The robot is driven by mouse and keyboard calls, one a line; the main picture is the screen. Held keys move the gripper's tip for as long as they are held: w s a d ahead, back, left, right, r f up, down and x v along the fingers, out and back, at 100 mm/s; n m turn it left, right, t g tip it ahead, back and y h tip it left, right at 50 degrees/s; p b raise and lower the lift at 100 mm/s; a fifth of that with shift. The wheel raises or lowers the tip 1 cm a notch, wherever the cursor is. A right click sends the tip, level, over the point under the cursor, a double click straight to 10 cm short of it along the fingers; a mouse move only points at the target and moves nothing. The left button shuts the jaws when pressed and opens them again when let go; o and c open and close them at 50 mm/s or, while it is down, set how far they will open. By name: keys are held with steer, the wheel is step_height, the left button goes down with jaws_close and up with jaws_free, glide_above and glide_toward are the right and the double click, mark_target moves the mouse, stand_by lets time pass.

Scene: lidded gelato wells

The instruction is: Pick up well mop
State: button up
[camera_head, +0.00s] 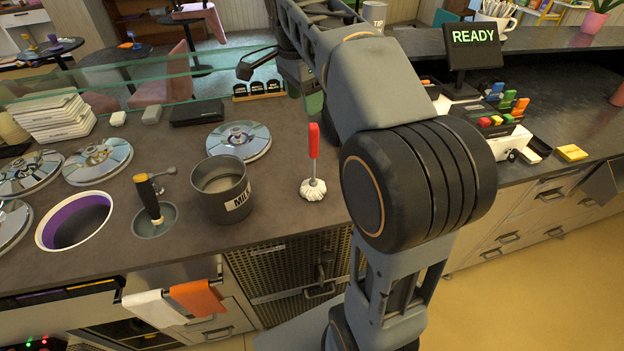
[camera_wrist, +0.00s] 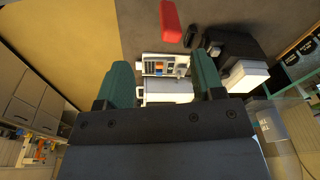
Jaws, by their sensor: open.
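The well mop (camera_head: 313,160) has a red handle and a white stringy head. In the head view it stands upright on the dark counter, right of the metal MILK pot, and nothing visible holds it. My gripper (camera_wrist: 164,72) shows in the wrist view as two teal fingers, spread apart with no object held between them. In the head view my arm hides most of the gripper; a bit of teal shows just above the mop's handle. A red piece at the top of the wrist view may be the mop's handle; I cannot tell for sure.
The MILK pot (camera_head: 221,188) and a cup with a black-handled tool (camera_head: 148,198) stand left of the mop. A round lid (camera_head: 239,141) lies behind the pot. An open purple-lined well (camera_head: 76,221) is at left. The READY display (camera_head: 473,45) stands at right.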

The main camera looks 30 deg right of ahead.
mark_target(313, 125)
steer(key=d+f+m, duration=0.1)
steer(key=f, duration=0.1)
steer(key=w+d+f+m+b, duration=0.1)
steer(key=f+m, duration=0.1)
steer(key=w+d+f+m+g, duration=0.1)
steer(key=f, duration=0.1)
steer(key=shift+w+f+m+b, duration=0.15)
steer(key=shift+f+m+b, duration=0.15)
steer(key=shift+f, duration=0.05)
steer(key=shift+d+f, duration=0.15)
steer(key=shift+f, duration=1.25)
steer(key=shift+d+f, duration=0.15)
steer(key=shift+f, duration=1.25)
steer(key=shift+c, duration=0.4)
jaws_close()
